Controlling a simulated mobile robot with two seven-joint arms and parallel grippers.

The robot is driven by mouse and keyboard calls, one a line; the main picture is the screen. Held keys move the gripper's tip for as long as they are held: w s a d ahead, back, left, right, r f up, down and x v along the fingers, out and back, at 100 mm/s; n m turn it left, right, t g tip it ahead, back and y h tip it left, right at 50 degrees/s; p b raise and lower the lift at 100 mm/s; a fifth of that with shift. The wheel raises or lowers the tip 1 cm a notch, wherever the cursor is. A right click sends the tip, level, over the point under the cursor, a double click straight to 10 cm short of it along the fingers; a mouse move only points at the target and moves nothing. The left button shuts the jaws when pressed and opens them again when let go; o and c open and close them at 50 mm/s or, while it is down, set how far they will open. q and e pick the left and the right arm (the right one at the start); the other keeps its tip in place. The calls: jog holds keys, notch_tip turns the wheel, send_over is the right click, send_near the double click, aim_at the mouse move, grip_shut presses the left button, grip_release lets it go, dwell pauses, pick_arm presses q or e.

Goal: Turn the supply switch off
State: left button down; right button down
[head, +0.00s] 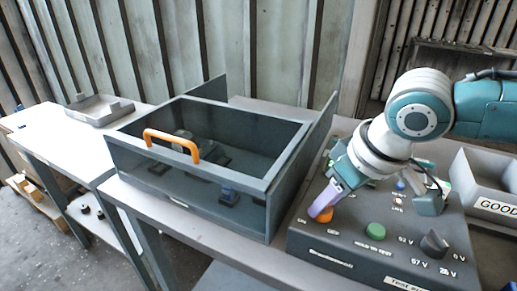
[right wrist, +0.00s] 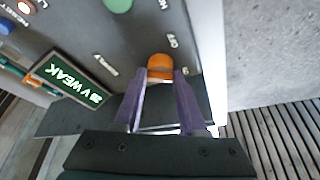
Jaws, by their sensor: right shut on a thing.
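The supply switch is an orange knob (head: 325,214) on the left part of the dark grey control panel (head: 330,243). In the right wrist view the orange knob (right wrist: 160,65) sits between the tips of two purple fingers. My right gripper (head: 319,209) comes down on the knob from above and is shut on it; it also shows in the right wrist view (right wrist: 160,78). A lit green display (right wrist: 74,82) reads what looks like "8 V WEAK". My left gripper is not in view.
A green button (head: 375,231) and a black dial (head: 434,243) with voltage marks are on the panel. A grey bin marked GOOD (head: 495,207) stands to the right. A grey tray (head: 99,110) lies farther left.

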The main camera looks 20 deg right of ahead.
jog(key=n+y, duration=0.1)
jog(key=n, duration=0.1)
jog(key=shift+d+n, duration=0.15)
jog(key=shift+n, duration=0.25)
jog(key=n+y+b, duration=0.1)
jog(key=n, duration=0.1)
jog(key=shift+w+f+n+g, duration=0.1)
jog(key=shift+f+n+g, duration=0.05)
jog(key=shift+n+g, duration=0.2)
jog(key=n+b, duration=0.2)
jog(key=n+g+y+b, duration=0.1)
jog(key=n+b, duration=0.1)
jog(key=shift+w+f+n+g, duration=0.1)
jog(key=shift+n+g, duration=0.15)
jog(key=shift+d+r+n+g+b, duration=0.1)
jog(key=shift+n+g+b, duration=0.35)
jog(key=shift+n+b, duration=0.65)
jog(key=shift+d+r+n+g+b, duration=0.1)
jog(key=shift+n+g+b, duration=0.35)
jog(key=shift+n+b, duration=0.6)
jog(key=shift+n, duration=0.25)
jog(key=shift+c, duration=2.3)
grip_release()
jog(key=shift+a+y, duration=0.1)
jog(key=shift+y, duration=0.2)
jog(key=shift+r, duration=0.1)
